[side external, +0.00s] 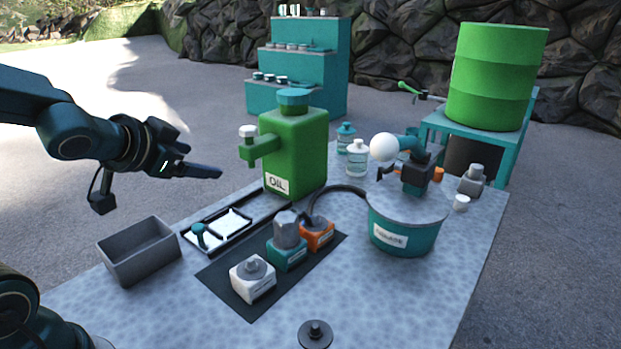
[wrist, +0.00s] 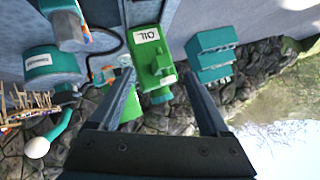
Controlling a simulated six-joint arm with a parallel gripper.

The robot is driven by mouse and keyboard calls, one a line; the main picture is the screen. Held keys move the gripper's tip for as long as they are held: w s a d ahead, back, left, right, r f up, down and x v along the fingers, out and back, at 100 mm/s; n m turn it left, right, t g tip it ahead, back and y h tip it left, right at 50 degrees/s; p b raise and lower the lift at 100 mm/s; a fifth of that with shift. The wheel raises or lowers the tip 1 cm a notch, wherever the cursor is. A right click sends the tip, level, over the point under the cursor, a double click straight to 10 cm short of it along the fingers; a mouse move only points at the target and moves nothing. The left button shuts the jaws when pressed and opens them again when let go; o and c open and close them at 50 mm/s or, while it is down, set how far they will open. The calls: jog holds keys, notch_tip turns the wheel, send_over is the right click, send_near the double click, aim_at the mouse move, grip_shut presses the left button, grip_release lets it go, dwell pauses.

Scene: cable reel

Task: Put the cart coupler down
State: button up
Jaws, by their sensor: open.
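My gripper (side external: 205,171) is raised in the air above the left part of the table, left of the green oil can (side external: 297,150). In the wrist view its two fingers (wrist: 159,78) stand apart with nothing held between them. No part is clearly marked as the cart coupler, so I cannot tell which it is. A small teal knobbed piece (side external: 200,236) stands on the black-framed white tray (side external: 238,219). A dark round piece with a knob (side external: 315,334) lies at the table's front edge.
A grey open bin (side external: 138,252) sits at the table's left. White, teal and orange blocks (side external: 252,279) stand on a dark mat (side external: 222,284). A teal tub (side external: 403,238) with a lid stands right. Green drum (side external: 497,75) and teal shelves (side external: 300,65) are behind.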

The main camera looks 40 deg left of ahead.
jog(key=s+d+f+g+h, duration=0.3)
jog(key=s+d+g+h, duration=0.1)
jog(key=s+d, duration=0.8)
jog(key=shift+s+f+n+g, duration=0.2)
jog(key=shift+s+n+g, duration=0.2)
jog(key=shift+s, duration=0.3)
